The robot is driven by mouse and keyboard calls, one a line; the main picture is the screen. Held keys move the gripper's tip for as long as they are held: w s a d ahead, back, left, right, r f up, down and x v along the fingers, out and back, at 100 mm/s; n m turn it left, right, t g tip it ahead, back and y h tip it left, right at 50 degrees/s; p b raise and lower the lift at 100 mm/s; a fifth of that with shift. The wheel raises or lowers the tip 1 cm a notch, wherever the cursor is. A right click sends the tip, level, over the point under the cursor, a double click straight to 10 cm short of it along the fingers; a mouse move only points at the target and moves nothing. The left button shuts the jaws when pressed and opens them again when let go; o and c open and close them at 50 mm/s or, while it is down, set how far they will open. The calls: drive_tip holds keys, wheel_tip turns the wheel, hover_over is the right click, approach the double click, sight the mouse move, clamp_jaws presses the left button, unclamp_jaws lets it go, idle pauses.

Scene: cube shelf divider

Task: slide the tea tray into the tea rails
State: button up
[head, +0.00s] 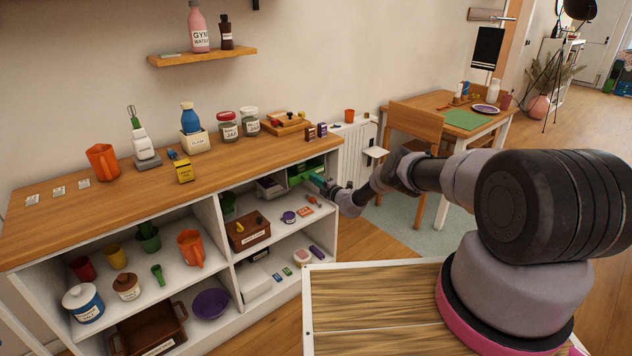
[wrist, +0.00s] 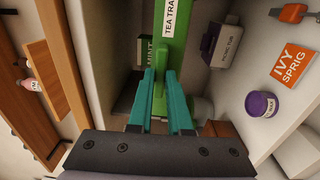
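The green tea tray (wrist: 178,52), with a white label starting "TEA TRA", is inside the shelf's upper right compartment in the wrist view. It also shows in the head view (head: 298,179), partly behind my gripper. My gripper (wrist: 162,78) has its two teal fingers on either side of a narrow green part at the tray's front, closed on it. In the head view, my gripper (head: 317,180) reaches into the compartment's right end. A green piece marked MINT (wrist: 146,50) shows beside the tray. I cannot make out the tea rails; the tray and compartment walls hide them.
A brown crate (head: 248,232) is farther left. Jars and boxes line the wooden top (head: 150,185).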

drive_tip(key=o, duration=0.5)
drive_tip(key=shift+s+d, duration=0.1)
drive_tip(key=shift+v, duration=2.9)
drive_tip(key=shift+r, duration=0.1)
